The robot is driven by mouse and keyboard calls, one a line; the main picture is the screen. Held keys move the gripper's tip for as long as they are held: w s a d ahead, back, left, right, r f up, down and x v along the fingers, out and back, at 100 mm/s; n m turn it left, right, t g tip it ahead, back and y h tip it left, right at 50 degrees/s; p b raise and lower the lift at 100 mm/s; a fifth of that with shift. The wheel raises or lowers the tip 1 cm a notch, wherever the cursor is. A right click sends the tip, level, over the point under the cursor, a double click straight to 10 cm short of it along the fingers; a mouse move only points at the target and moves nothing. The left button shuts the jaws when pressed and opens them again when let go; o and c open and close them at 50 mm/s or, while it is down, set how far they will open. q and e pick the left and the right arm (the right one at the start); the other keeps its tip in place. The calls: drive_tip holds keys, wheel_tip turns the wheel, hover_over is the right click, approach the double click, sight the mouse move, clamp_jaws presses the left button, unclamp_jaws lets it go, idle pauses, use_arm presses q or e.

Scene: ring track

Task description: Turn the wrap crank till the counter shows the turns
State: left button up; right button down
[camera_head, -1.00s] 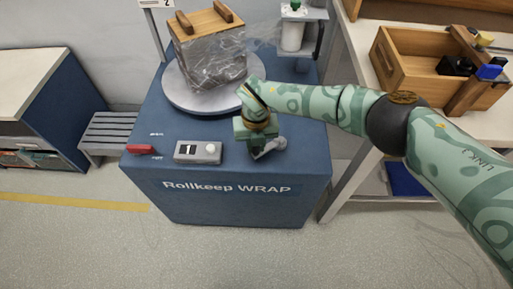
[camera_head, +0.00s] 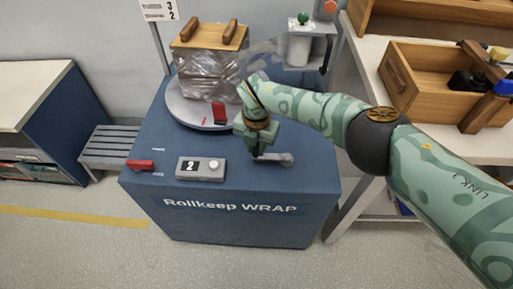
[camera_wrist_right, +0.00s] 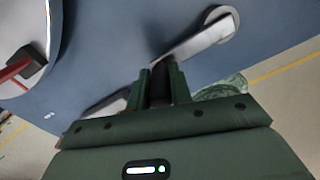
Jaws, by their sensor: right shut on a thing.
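The wrap crank (camera_head: 284,159) is a grey metal arm on top of the blue wrap machine, and it also shows in the right wrist view (camera_wrist_right: 198,40). My right gripper (camera_head: 257,152) is shut at the left end of the crank; its fingers (camera_wrist_right: 164,78) hide the crank's grip. A box wrapped in clear film (camera_head: 207,72) with a wooden top stands on the round turntable (camera_head: 186,112). My left gripper is not in view.
A red switch-like piece (camera_head: 141,165) sits left of the counter. A red upright piece (camera_head: 219,112) stands at the turntable's edge. A sign (camera_head: 159,10) on a post shows 3 and 2. A wooden crate (camera_head: 405,82) stands on the right bench.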

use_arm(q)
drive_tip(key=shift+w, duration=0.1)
use_arm(e)
drive_tip(key=shift+a+r, duration=0.1)
drive_tip(key=shift+a, duration=0.05)
drive_tip(key=c, duration=1.3)
unclamp_jaws()
drive_tip(key=shift+w, duration=0.1)
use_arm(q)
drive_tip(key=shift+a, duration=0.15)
use_arm(e)
drive_tip(key=shift+o, duration=0.2)
use_arm(q)
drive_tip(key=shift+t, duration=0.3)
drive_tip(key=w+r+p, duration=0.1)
drive_tip(key=p, duration=0.1)
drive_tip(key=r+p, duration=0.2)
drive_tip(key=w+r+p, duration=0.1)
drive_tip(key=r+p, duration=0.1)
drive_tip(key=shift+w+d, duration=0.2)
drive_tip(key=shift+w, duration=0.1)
use_arm(e)
wheel_tip(320, 180, up, 16)
